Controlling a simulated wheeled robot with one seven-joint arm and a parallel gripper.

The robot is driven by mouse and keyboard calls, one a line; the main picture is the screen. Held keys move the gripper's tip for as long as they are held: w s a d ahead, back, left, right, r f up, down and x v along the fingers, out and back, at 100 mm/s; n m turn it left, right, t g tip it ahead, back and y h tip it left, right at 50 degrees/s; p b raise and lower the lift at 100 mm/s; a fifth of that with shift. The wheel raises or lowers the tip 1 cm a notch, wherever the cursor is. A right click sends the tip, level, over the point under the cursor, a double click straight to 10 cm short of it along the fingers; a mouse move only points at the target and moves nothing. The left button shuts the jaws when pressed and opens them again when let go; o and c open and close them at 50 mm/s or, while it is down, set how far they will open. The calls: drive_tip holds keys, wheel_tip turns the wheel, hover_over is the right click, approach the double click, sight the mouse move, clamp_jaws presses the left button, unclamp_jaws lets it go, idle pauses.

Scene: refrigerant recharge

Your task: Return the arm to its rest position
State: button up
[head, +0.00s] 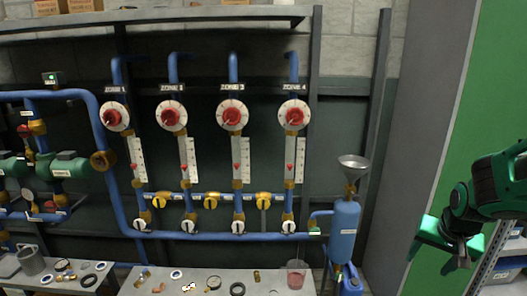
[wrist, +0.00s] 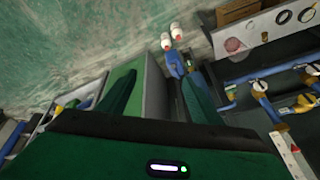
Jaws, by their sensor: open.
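My gripper (head: 436,240) is at the right side of the head view, in front of the green wall panel, with green fingers and a dark wrist. It also shows in the wrist view (wrist: 160,88), where its two green fingers stand apart with nothing held between them. My green arm (head: 497,185) enters from the right edge. The gripper is well to the right of the piping rack and touches nothing that I can see. The rest of the arm is out of view.
A blue tank (head: 343,232) with a metal funnel (head: 354,163) stands left of my gripper. Blue pipes carry several red dials (head: 232,115). A bench (head: 215,285) holds loose fittings and a clear cup (head: 296,274). Shelving (head: 497,262) stands at the lower right.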

drive_tip(key=s+a+r+g, duration=0.1)
drive_tip(key=s+r+g, duration=0.1)
drive_tip(key=s, duration=0.9)
drive_tip(key=s+r+g+y, duration=0.1)
drive_tip(key=s+r+g, duration=0.1)
drive_tip(key=s, duration=0.9)
drive_tip(key=shift+a+r+y, duration=0.3)
drive_tip(key=shift+a+r, duration=0.1)
drive_tip(key=shift+r, duration=0.5)
drive_tip(key=shift+w, duration=0.2)
drive_tip(key=shift+w+f, duration=0.25)
drive_tip(key=shift+w, duration=0.25)
